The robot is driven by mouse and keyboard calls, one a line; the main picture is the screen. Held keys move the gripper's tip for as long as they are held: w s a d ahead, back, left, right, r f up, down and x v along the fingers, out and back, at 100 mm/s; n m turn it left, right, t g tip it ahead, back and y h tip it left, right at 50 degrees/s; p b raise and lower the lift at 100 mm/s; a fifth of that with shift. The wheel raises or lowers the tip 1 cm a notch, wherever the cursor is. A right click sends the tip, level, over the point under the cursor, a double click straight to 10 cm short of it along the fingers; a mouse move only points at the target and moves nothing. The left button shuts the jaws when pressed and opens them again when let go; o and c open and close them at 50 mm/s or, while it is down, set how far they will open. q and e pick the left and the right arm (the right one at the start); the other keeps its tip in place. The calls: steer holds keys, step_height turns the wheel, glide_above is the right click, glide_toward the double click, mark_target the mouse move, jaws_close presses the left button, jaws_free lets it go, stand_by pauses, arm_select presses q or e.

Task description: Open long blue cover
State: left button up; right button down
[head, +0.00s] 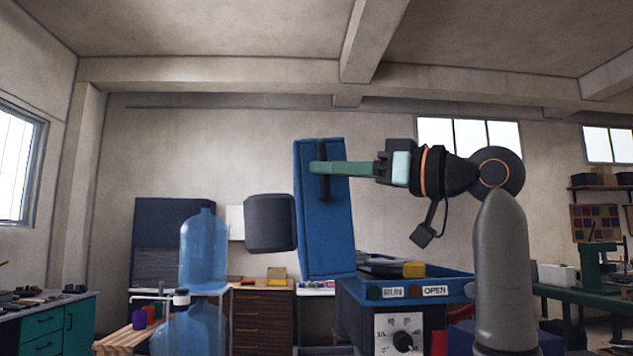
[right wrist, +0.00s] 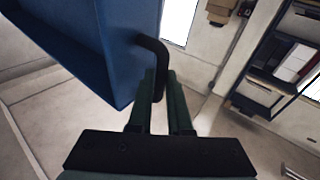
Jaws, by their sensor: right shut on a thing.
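The long blue cover (head: 338,235) stands nearly upright above the blue-rimmed box (head: 455,284), leaning slightly. Its black bar handle (head: 323,185) is on the upper part of the face. My right gripper (head: 318,168) reaches in from the right with green fingers shut on that handle. In the right wrist view the cover (right wrist: 85,45) fills the upper left, and the bent black handle (right wrist: 152,46) runs down between my right fingers (right wrist: 161,88). The box's top shows below the raised cover, with dark flat items and a yellow piece on it. My left gripper is not in view.
A dark grey rounded block (head: 270,222) shows just left of the cover; its support is unclear. Blue water bottles (head: 203,250) stand at the left. A green bench (head: 590,293) is at right.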

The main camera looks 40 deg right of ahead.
steer(key=s+d, duration=0.1)
steer(key=d+m+t+b, duration=0.1)
steer(key=shift+s+d+r+m+t, duration=0.3)
steer(key=shift+s+d+r, duration=0.05)
steer(key=shift+s+d, duration=0.05)
steer(key=c, duration=1.1)
jaws_free()
arm_select(q)
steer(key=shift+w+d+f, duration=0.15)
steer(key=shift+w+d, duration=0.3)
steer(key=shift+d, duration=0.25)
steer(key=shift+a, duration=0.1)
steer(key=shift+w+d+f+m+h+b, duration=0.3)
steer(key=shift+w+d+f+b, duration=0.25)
steer(key=shift+b, duration=0.55)
arm_select(e)
steer(key=shift+v, duration=6.2)
